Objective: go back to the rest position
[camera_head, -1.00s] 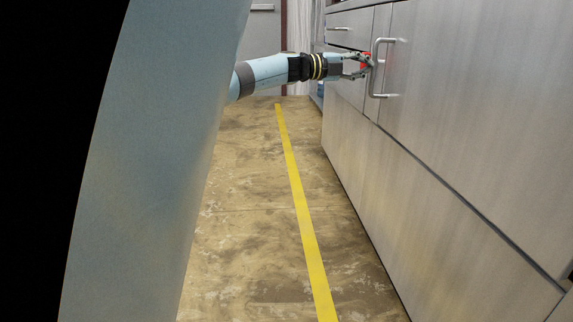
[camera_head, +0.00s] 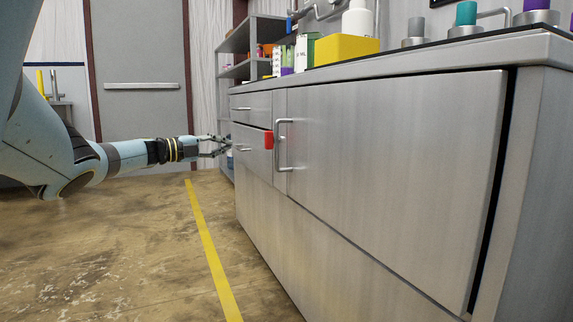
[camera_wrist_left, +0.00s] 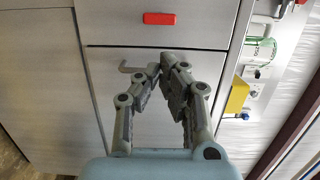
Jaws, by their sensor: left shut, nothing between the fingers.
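My left gripper (camera_head: 222,146) reaches in from the left in the head view, in front of the drawers at the far end of the grey metal cabinet (camera_head: 400,170). A small red piece (camera_head: 268,140) is on the cabinet front beside the door handle (camera_head: 281,145), apart from the gripper. A red piece (camera_wrist_left: 159,18) also shows above the fingertips in the wrist view. My right gripper is in neither current view.
The worktop holds a yellow box (camera_head: 342,49), a white bottle (camera_head: 357,22) and coloured containers. A shelf rack (camera_head: 248,45) stands behind. A grey door (camera_head: 140,70) is at the back. Open floor with a yellow line (camera_head: 212,245) lies left of the cabinet.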

